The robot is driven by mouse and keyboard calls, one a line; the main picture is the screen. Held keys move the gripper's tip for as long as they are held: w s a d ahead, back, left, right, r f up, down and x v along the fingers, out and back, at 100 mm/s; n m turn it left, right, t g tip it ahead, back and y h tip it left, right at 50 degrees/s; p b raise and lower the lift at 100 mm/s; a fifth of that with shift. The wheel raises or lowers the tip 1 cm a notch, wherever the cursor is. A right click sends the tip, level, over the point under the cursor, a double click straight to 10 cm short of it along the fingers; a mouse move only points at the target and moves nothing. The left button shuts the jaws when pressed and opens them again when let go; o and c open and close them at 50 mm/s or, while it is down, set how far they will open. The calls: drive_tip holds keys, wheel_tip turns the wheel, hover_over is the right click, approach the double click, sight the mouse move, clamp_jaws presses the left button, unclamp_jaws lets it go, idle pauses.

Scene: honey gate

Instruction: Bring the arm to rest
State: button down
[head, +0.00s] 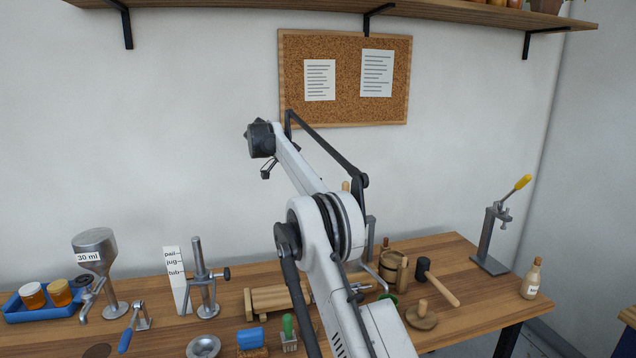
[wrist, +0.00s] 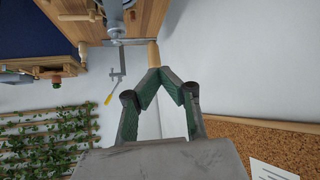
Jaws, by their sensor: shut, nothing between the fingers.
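My gripper (head: 267,170) is raised high above the wooden bench (head: 440,258), in front of the white wall and just below and left of the corkboard (head: 345,115). In the wrist view my gripper's two green-padded fingers (wrist: 168,72) meet at the tips, with nothing held between them. My white arm stands in the middle of the head view and hides part of the bench and what is on it.
On the bench stand a metal funnel dispenser (head: 95,245), a blue tray (head: 40,305) of jars, a grey stand (head: 203,280), a mallet (head: 437,280), a yellow-handled press (head: 493,235) and a bottle (head: 531,280). A shelf (head: 430,10) runs overhead. The air around my gripper looks clear.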

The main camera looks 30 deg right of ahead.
drive_tip(key=shift+a+r, duration=0.3)
